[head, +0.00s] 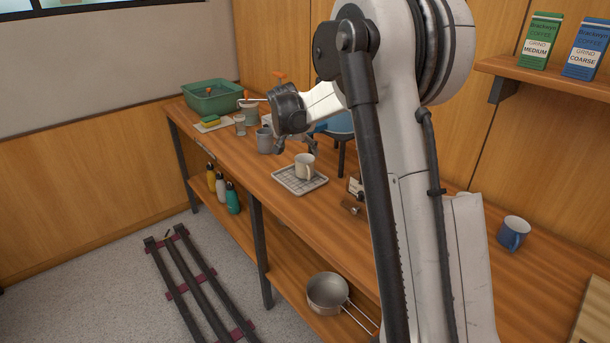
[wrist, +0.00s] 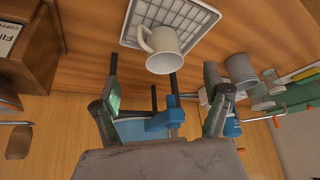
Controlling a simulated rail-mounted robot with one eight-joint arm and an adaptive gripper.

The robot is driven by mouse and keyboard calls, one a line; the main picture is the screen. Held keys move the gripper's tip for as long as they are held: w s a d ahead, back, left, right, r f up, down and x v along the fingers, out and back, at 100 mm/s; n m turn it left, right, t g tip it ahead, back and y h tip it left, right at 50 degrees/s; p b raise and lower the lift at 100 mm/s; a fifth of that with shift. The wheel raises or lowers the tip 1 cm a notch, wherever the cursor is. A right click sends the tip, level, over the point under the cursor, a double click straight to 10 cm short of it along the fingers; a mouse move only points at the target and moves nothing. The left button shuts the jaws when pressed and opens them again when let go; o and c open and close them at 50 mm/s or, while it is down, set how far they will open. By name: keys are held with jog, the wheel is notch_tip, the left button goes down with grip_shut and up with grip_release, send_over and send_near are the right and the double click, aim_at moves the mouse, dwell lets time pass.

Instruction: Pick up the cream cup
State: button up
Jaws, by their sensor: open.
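The cream cup (head: 305,166) stands upright on a white gridded drying tray (head: 286,182) on the wooden bench. In the wrist view the cup (wrist: 168,62) is at the top middle, with its handle to the left, on the tray (wrist: 205,14). My gripper (head: 296,143) is open and empty, above the bench and just up-left of the cup in the head view. In the wrist view its two fingers (wrist: 162,95) are spread wide. The cup lies beyond the fingertips, apart from them.
A grey mug (head: 264,141), a glass (head: 240,126) and a green basin (head: 211,97) stand left of the tray. A blue object (head: 338,124) is behind my gripper. A pot (head: 328,292) sits on the lower shelf.

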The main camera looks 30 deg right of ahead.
aim_at(304, 166)
jog(key=x, duration=0.7)
jog(key=shift+w+d+f, duration=0.15)
jog(key=shift+w+f, duration=0.05)
jog(key=shift+f, duration=0.15)
jog(key=shift+w+p+x, duration=0.2)
jog(key=shift+p+x, duration=0.2)
jog(key=shift+x, duration=2.2)
jog(key=c, duration=1.5)
jog(key=shift+r, duration=0.2)
